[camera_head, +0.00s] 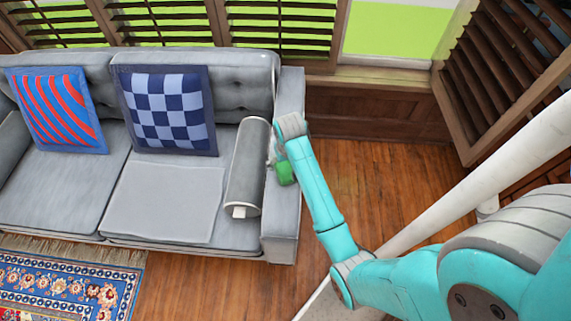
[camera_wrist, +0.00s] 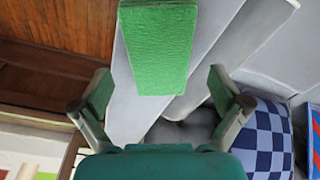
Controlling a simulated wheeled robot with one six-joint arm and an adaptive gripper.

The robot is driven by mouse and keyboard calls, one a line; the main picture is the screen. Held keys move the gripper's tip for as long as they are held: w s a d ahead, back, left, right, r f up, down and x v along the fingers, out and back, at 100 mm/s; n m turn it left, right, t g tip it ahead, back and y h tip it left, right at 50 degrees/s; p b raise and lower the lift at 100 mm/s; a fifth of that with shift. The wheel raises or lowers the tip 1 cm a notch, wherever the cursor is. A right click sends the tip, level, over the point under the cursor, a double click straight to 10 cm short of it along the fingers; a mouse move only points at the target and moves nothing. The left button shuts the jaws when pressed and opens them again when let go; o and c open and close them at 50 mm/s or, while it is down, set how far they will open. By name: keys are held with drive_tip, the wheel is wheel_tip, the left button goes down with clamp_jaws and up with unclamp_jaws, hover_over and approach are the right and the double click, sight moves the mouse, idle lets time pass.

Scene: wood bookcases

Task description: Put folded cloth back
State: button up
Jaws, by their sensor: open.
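A green folded cloth (camera_head: 285,173) lies on the grey sofa's right armrest (camera_head: 283,220), partly hidden by my arm in the head view. In the wrist view the cloth (camera_wrist: 158,48) appears as a flat green block with a textured face and a darker near edge, on the grey armrest. My gripper (camera_wrist: 160,88) is open, with its two fingers spread wide. The cloth shows ahead of the gap between them, and neither finger touches it. In the head view my gripper (camera_head: 273,155) is over the armrest beside the cloth, mostly hidden by my wrist.
A grey rolled bolster (camera_head: 247,165) lies on the seat beside the armrest. A lighter grey flat square (camera_head: 163,200) lies on the seat. A checkered blue cushion (camera_head: 168,110) and a red-blue striped cushion (camera_head: 57,110) lean on the backrest. Wood floor (camera_head: 370,185) is clear right of the sofa.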

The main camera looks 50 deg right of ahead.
sight(287, 170)
wheel_tip(287, 170, up, 10)
drive_tip(key=s, duration=0.1)
drive_tip(key=s+a+f+t, duration=0.1)
drive_tip(key=s+a+f, duration=0.1)
drive_tip(key=f, duration=0.1)
drive_tip(key=s+a+f+n+t, duration=0.1)
drive_tip(key=s+a+f, duration=0.1)
drive_tip(key=a, duration=0.1)
drive_tip(key=s+a+f+t, duration=0.1)
drive_tip(key=a+f, duration=0.2)
drive_tip(key=shift+s+a+f+n+h, duration=0.2)
drive_tip(key=shift+s+f+n+h, duration=0.15)
drive_tip(key=shift+s+n+h, duration=0.05)
drive_tip(key=s+a+t, duration=0.1)
drive_tip(key=s+a, duration=0.1)
drive_tip(key=s+a+t, duration=0.1)
drive_tip(key=s, duration=0.1)
drive_tip(key=s+a+n+t, duration=0.1)
drive_tip(key=s+a, duration=0.1)
drive_tip(key=s, duration=0.1)
drive_tip(key=shift+a+f, duration=0.3)
drive_tip(key=s+a+r+n+t+y, duration=0.1)
drive_tip(key=s+a+r+t, duration=0.2)
drive_tip(key=s+r, duration=0.6)
drive_tip(key=s+a+r+n+t, duration=0.2)
drive_tip(key=s+a+r+t, duration=0.2)
drive_tip(key=s+r, duration=0.5)
drive_tip(key=shift+r+y, duration=0.2)
drive_tip(key=shift+y, duration=0.2)
drive_tip(key=shift+a, duration=0.1)
